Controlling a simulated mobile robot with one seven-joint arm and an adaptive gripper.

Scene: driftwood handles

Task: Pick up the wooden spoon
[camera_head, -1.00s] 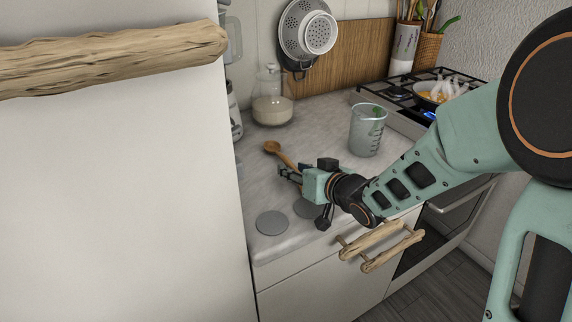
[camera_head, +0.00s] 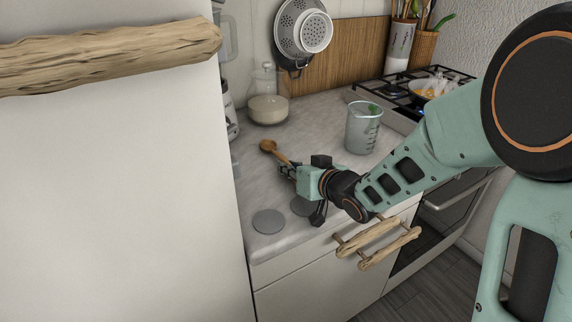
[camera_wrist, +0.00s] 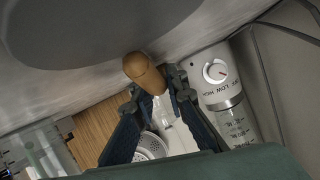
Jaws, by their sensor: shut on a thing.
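The wooden spoon (camera_head: 270,148) shows in the head view over the marble countertop, its round bowl pointing to the back left. My gripper (camera_head: 287,170) is at the handle end, shut on the spoon, with its arm reaching in from the right. In the wrist view, the rounded brown end of the spoon (camera_wrist: 144,72) sticks up between the two fingertips of my gripper (camera_wrist: 156,92). Part of the handle is hidden by the fingers. I cannot tell how far the spoon is above the counter.
A measuring cup (camera_head: 363,128) stands right of the gripper, and a glass jar (camera_head: 268,108) stands behind. Two grey discs (camera_head: 268,221) lie near the front edge. A stove with a pan (camera_head: 428,90) is at the back right. A white cabinet (camera_head: 110,190) blocks the left.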

